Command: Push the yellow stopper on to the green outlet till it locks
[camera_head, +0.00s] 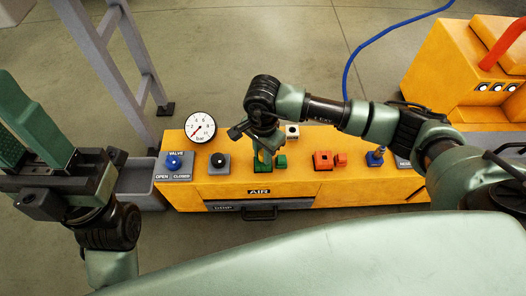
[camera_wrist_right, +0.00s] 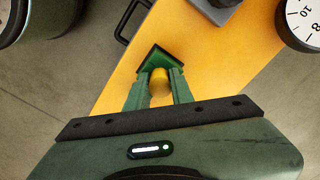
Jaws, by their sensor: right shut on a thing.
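The yellow stopper (camera_wrist_right: 159,82) sits between the two green fingers of my right gripper (camera_wrist_right: 160,90) in the wrist view, and the gripper is shut on it. The green outlet (camera_wrist_right: 153,57) lies just beyond the stopper's far end; I cannot tell whether the stopper touches it. In the head view my right gripper (camera_head: 265,158) points down at the green outlet (camera_head: 262,168) on the orange panel and hides the stopper. My left gripper (camera_head: 25,130) is at the left edge, away from the panel, with its green fingers apart and nothing seen between them.
The orange panel (camera_head: 225,189) also carries a blue valve knob (camera_head: 173,162), a black knob (camera_head: 218,160), a red block (camera_head: 323,160) and a blue fitting (camera_head: 375,157). A round gauge (camera_head: 200,127) stands behind. A grey bin (camera_head: 140,182) is at the left.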

